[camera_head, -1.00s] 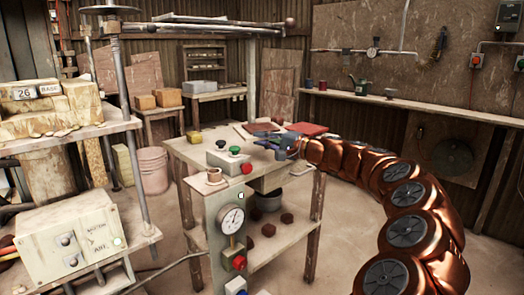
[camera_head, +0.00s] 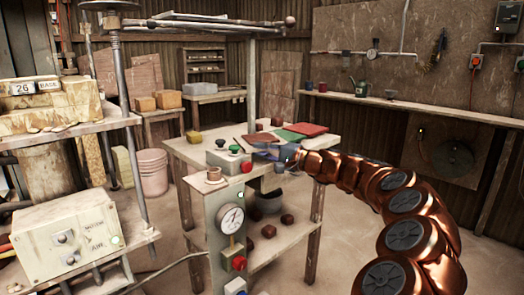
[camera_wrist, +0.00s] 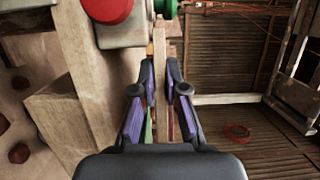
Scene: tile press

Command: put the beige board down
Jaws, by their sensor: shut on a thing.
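The beige board (camera_wrist: 160,85) shows as a narrow pale strip between my fingers in the wrist view, seen nearly edge-on. My gripper (camera_wrist: 160,92) is shut on it, with one purple-lined finger on each side. In the head view my gripper (camera_head: 270,156) is at the front right part of the worktable (camera_head: 205,152), just right of the button box. I cannot make out the board clearly there, nor tell whether it touches the tabletop.
A green board (camera_head: 290,135) and a red board (camera_head: 308,129) lie behind my gripper. The button box (camera_head: 229,158), with green and red buttons, stands close on the left. A pressure gauge (camera_head: 231,219) is on the post in front. Dark red blocks sit on the lower shelf.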

